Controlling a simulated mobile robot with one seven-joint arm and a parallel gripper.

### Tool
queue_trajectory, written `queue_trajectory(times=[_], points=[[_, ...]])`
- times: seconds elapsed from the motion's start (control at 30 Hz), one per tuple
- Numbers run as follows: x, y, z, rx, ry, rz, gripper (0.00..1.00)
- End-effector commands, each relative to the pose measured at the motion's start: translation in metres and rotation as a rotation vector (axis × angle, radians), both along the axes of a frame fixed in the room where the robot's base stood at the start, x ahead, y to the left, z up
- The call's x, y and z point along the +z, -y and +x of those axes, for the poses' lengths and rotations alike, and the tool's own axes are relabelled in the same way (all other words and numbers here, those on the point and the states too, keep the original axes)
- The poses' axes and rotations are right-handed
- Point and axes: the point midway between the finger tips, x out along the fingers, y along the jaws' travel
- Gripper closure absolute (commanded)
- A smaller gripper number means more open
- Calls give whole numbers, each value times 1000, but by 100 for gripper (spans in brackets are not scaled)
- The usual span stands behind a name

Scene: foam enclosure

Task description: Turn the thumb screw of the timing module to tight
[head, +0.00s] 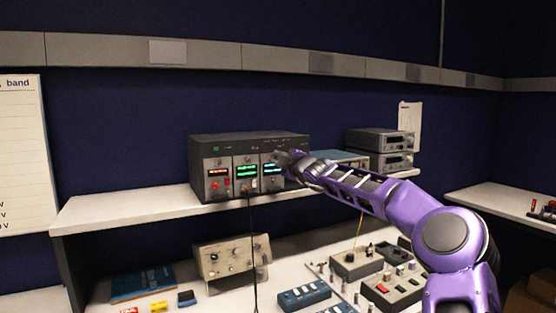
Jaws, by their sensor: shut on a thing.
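A dark instrument rack (250,143) stands on the shelf with three modules side by side. No label is readable, so I cannot tell by name which is the timing module. My gripper (284,160) reaches in from the right and is shut at the right-hand module's front, at its right edge. The thumb screw is hidden behind the fingers. A black cable (253,230) hangs from the middle module's lower front.
Two stacked grey instruments (378,150) stand right of the rack, behind my arm. The shelf (130,205) is clear to the left. Below, the bench holds a beige meter box (232,260), a blue switch box (304,296), a blue book (143,283) and several small control boxes (395,288).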

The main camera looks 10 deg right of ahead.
Motion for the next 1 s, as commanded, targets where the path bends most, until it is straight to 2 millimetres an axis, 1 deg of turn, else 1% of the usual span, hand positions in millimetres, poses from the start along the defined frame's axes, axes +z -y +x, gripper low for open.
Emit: queue_trajectory(times=[0.47, 0.5, 0.63, 1.0], points=[[0, 0, 0, 0, -4, 11, 100], [0, 0, 0, 0, -4, 11, 71], [0, 0, 0, 0, -4, 11, 47], [0, 2, -3, 0, -2, 10, 47]])
